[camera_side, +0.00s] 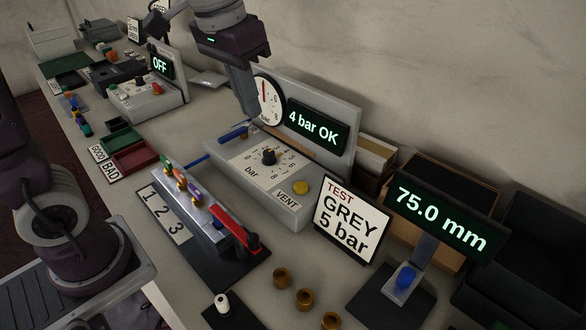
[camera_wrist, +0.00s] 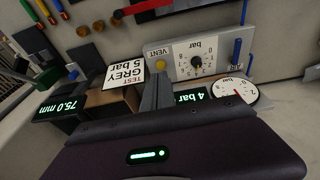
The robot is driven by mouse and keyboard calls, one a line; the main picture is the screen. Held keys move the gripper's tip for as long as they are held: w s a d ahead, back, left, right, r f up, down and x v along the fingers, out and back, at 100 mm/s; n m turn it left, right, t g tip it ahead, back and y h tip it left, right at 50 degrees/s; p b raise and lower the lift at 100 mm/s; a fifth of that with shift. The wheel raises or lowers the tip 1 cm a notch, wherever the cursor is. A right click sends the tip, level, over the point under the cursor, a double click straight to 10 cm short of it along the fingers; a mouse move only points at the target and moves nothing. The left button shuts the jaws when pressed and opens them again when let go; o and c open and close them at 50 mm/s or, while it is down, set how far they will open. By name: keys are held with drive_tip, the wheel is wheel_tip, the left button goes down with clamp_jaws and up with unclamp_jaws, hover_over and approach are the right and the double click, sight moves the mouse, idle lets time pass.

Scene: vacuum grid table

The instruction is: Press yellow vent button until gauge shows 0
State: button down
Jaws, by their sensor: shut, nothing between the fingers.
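The yellow vent button (camera_side: 301,187) is at the front right of a grey panel box, by the label VENT. It also shows in the wrist view (camera_wrist: 160,64), just beyond my fingertips in the picture. The round white gauge (camera_side: 270,99) stands at the panel's back with a red needle pointing about straight up; its scale is too small to read. The green display (camera_side: 314,125) beside it reads "4 bar OK". My gripper (camera_side: 250,112) is shut and empty, above the panel and left of the button in the side view, apart from it. It partly overlaps the gauge's left edge there.
A black knob (camera_side: 268,157) sits on the panel's dial plate. A sign (camera_side: 350,221) reads "TEST GREY 5 bar". A display (camera_side: 438,218) reads 75.0 mm. A rack (camera_side: 203,222) with coloured items and a red-handled tool (camera_side: 236,230) stands in front. Brass rings (camera_side: 304,298) lie at front.

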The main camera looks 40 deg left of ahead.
drive_tip(key=g, duration=0.2)
hover_over(300, 185)
wheel_tip(300, 185, down, 8)
drive_tip(key=shift+s+a+r, duration=0.1)
drive_tip(key=shift+a+r, duration=0.05)
drive_tip(key=shift+a, duration=0.15)
drive_tip(key=f, duration=1.4)
drive_tip(key=shift+d, duration=0.2)
